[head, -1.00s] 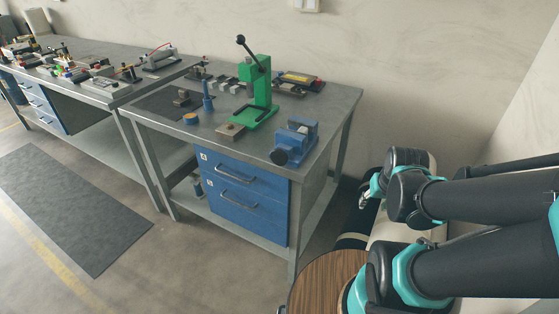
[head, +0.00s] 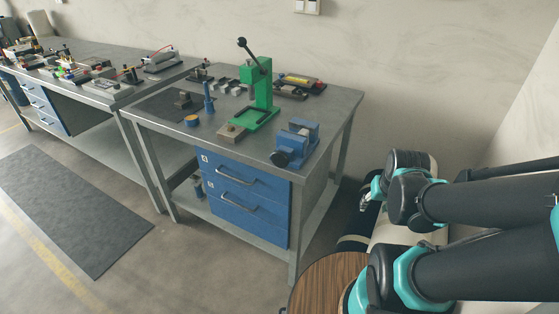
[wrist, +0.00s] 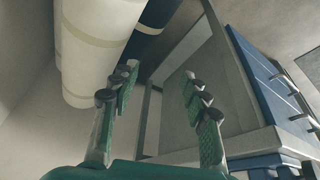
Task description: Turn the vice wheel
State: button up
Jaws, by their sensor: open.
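The blue vice (head: 303,136) sits at the right front corner of the grey workbench (head: 340,108). Its dark round wheel (head: 280,159) faces the front edge of the bench. My gripper (head: 367,198) is to the right of the bench and apart from the vice, partly hidden by my arm in the head view. In the wrist view my gripper (wrist: 158,78) is open, with nothing between its fingers. The wheel cannot be made out in the wrist view.
A green lever press (head: 257,90) stands behind the vice. Blue drawers (head: 240,195) are under the bench and also show in the wrist view (wrist: 265,75). Pale rolls (wrist: 95,45) are close to my gripper. A round wooden top (head: 322,285) is below my arm.

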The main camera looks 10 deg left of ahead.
jog(key=shift+o, duration=0.5)
jog(key=shift+o, duration=1.2)
jog(key=shift+w+r, duration=0.15)
jog(key=shift+w, duration=0.15)
jog(key=shift+o, duration=1.2)
jog(key=w+a+r+n+t, duration=0.1)
jog(key=w+a+r+n, duration=0.2)
jog(key=w+r, duration=0.3)
jog(key=w, duration=0.3)
jog(key=shift+w, duration=0.35)
jog(key=n+g+h, duration=0.2)
jog(key=n+h, duration=0.2)
jog(key=n, duration=2.5)
send_near(278, 155)
jog(key=x, duration=1.2)
jog(key=shift+w+a, duration=0.1)
jog(key=shift+a, duration=0.05)
